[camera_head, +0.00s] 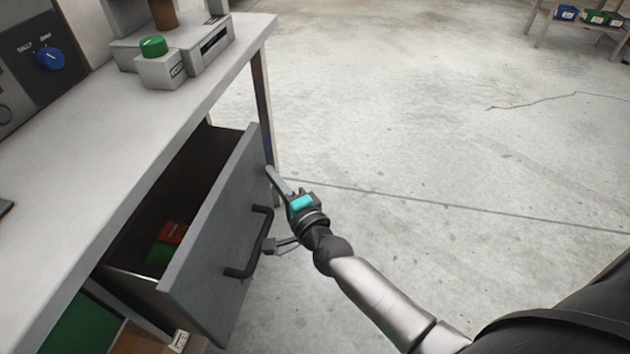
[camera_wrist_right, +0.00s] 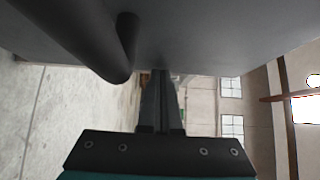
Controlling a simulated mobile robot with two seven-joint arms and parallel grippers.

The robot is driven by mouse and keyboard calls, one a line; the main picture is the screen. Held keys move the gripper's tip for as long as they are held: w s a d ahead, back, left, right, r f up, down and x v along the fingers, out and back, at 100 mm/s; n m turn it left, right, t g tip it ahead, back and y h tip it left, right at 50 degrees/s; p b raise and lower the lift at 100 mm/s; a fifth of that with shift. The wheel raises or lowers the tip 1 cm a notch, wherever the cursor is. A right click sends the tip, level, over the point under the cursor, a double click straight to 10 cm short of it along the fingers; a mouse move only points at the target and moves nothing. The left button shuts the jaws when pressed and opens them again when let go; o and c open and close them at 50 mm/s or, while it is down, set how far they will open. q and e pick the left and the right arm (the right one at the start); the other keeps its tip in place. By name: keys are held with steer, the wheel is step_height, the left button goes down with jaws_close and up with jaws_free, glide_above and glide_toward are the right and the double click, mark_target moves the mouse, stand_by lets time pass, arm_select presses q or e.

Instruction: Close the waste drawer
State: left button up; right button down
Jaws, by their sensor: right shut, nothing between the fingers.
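The waste drawer (camera_head: 211,245) is pulled out from under the grey bench, its front panel standing clear of the bench. Its black bar handle (camera_head: 262,232) is on the outer face, and it shows large at the upper left of the right wrist view (camera_wrist_right: 84,45). A red block and a green block lie inside the drawer. My right gripper (camera_head: 271,173) is shut and empty, with its fingertips by the far edge of the drawer front, beyond the handle. I cannot tell whether they touch the panel. The closed fingers show in the wrist view (camera_wrist_right: 161,78). My left gripper is out of view.
The bench top (camera_head: 110,135) carries a weigher with a green button (camera_head: 153,46); a panel with a blue knob (camera_head: 49,58) stands at the left. A bench leg (camera_head: 263,105) is behind the drawer. Open concrete floor lies to the right; a shelf with bins is far off.

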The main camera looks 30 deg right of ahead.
mark_target(215, 161)
steer(key=w+a, duration=0.4)
steer(key=a, duration=0.1)
steer(key=w+a+b, duration=0.1)
steer(key=w+a, duration=0.1)
steer(key=a, duration=0.1)
steer(key=shift+w+a, duration=0.1)
steer(key=shift+w, duration=0.1)
steer(key=shift+w+a, duration=0.35)
steer(key=shift+a, duration=0.15)
steer(key=shift+w+a+r, duration=0.1)
steer(key=shift+a, duration=0.05)
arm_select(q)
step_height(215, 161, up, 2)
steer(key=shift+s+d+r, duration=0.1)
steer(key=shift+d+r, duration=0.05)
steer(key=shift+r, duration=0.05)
